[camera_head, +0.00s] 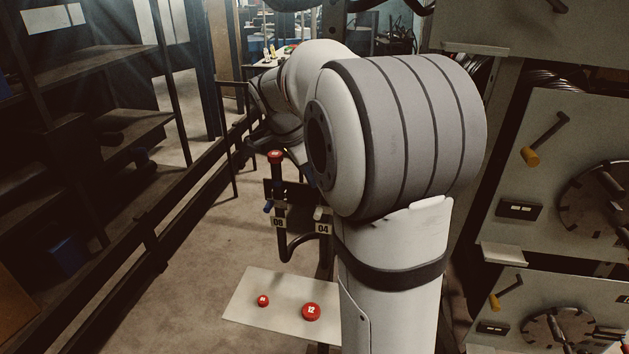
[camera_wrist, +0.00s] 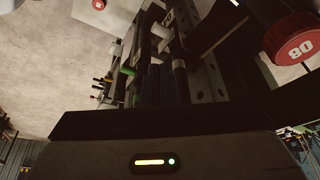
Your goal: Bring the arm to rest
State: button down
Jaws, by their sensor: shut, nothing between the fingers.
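My arm rises in the middle of the head view and reaches away from the camera. Its own thick links hide most of my gripper there. In the wrist view my gripper (camera_wrist: 163,78) shows as dark fingers close together, shut with nothing held. Its housing with a lit yellow and green indicator fills the bottom of that view. A red cap marked 08 (camera_wrist: 295,42) is close by at the upper right of the wrist view, apart from the fingers.
A hose stand with 08 and 04 labels (camera_head: 323,228) and a red-topped piece (camera_head: 275,156) is close to my arm. A pale board (camera_head: 256,316) below bears red caps, one marked 12 (camera_head: 311,311). Shelves (camera_head: 90,130) stand left; machine panels (camera_head: 560,130) stand right.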

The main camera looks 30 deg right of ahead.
jog(key=shift+r, duration=0.1)
dwell(0.5)
jog(key=s+a+f+n+t+y, duration=0.1)
jog(key=s+a+f+n+y, duration=0.1)
jog(key=s+a+n, duration=0.4)
jog(key=s+a+f+n+t+y, duration=0.1)
jog(key=s+a+f+n, duration=0.3)
jog(key=s+n, duration=0.8)
jog(key=s+a+y, duration=0.1)
jog(key=s+a, duration=0.1)
jog(key=shift+s+f+t, duration=0.3)
jog(key=shift+f, duration=0.1)
